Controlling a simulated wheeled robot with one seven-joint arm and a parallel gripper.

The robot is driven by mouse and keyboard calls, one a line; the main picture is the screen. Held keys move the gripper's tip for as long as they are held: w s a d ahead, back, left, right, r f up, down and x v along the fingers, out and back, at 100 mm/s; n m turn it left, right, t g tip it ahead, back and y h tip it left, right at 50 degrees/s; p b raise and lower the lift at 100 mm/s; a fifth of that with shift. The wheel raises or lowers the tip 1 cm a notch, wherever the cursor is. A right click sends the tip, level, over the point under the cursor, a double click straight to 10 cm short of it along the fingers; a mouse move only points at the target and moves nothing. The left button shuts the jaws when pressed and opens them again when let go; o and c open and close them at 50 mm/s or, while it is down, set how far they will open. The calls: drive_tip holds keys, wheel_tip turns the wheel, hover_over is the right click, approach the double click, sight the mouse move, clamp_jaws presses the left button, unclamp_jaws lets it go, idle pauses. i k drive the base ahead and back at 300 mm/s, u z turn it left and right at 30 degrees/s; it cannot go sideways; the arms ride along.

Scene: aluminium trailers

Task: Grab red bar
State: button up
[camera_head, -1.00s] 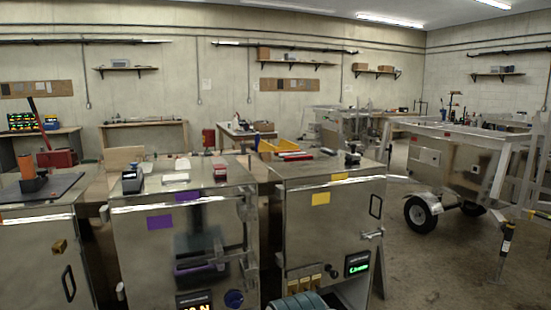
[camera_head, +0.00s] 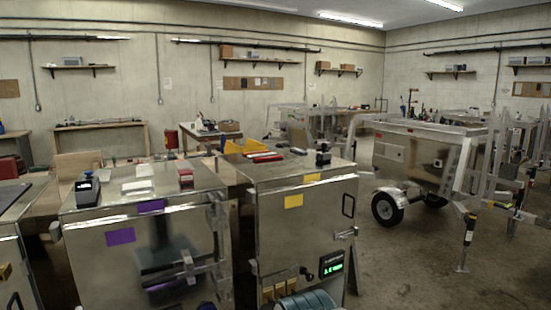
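A thin red bar-like object (camera_head: 265,157) lies flat on top of the steel cabinet (camera_head: 290,220) with the yellow labels, near its far left edge. A second red strip seems to lie just behind it, too small to tell clearly. A small red block (camera_head: 186,176) sits on the neighbouring steel cabinet (camera_head: 160,245) with the purple labels. I cannot tell for certain which of these is the red bar. My gripper is not in view.
A yellow bin (camera_head: 243,147) stands behind the red strips, and a dark knob-like item (camera_head: 323,157) is at the cabinet's right. A label printer-like device (camera_head: 87,187) stands at left. A wheeled trailer (camera_head: 425,155) is at right. Open floor (camera_head: 420,275) lies in front of it.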

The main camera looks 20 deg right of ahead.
sight(262, 158)
drive_tip(key=z, duration=0.85)
drive_tip(key=i, duration=0.85)
drive_tip(key=z, duration=0.9)
drive_tip(key=i, duration=1.4)
drive_tip(key=u, duration=0.85)
drive_tip(key=i, duration=0.9)
drive_tip(key=u, duration=0.9)
